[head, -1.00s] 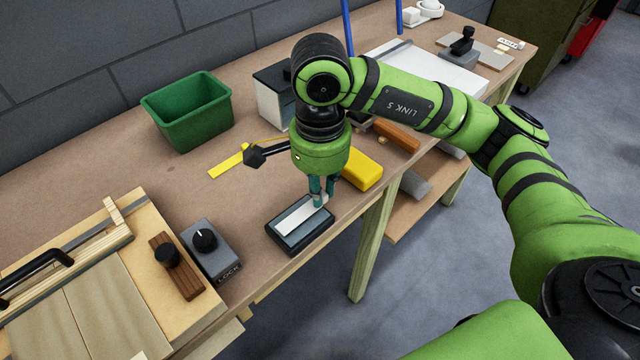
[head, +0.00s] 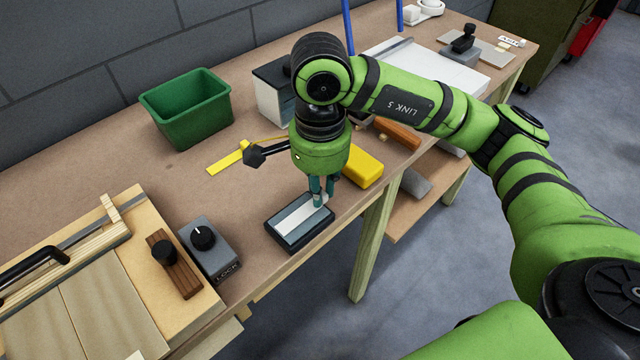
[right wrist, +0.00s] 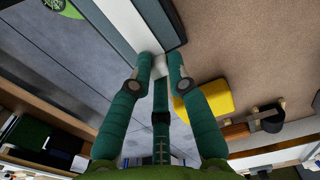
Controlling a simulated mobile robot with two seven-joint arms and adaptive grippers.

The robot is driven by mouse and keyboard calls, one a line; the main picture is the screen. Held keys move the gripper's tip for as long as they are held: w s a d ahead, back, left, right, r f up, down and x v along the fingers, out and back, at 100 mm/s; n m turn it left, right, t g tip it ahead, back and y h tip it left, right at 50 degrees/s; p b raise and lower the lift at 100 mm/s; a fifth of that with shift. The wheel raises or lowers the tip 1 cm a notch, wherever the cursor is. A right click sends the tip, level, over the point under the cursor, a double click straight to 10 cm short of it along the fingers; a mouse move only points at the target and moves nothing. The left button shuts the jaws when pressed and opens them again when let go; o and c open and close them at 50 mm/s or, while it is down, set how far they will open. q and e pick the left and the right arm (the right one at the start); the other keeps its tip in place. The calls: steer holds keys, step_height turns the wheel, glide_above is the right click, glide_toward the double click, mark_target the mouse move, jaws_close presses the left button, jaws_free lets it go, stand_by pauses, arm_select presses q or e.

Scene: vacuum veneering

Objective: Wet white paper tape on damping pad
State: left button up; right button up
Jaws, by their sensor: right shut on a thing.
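The damping pad (head: 287,243) is a dark block with a grey-blue top near the table's front edge. The white paper tape (head: 299,218) lies lengthwise along the pad's top. My right gripper (head: 322,199) is over the pad's right end, pointing down, shut on the near end of the tape. In the right wrist view the fingertips (right wrist: 160,84) close on the white tape (right wrist: 128,28), which runs away along the dark pad (right wrist: 158,18). I cannot tell whether the whole strip touches the pad. My left gripper is not in view.
A yellow block (head: 362,169) is just right of my gripper. A grey lock box with a knob (head: 212,250) and a wooden board fixture (head: 110,310) stand left of the pad. A green bin (head: 188,112) is farther back. The table between bin and pad is mostly clear.

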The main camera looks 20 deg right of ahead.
stand_by(0.4)
steer(key=shift+r+p, duration=1.15)
steer(key=shift+r, duration=1.05)
steer(key=shift+r+p, duration=1.4)
steer(key=shift+r, duration=0.9)
steer(key=shift+f, duration=0.1)
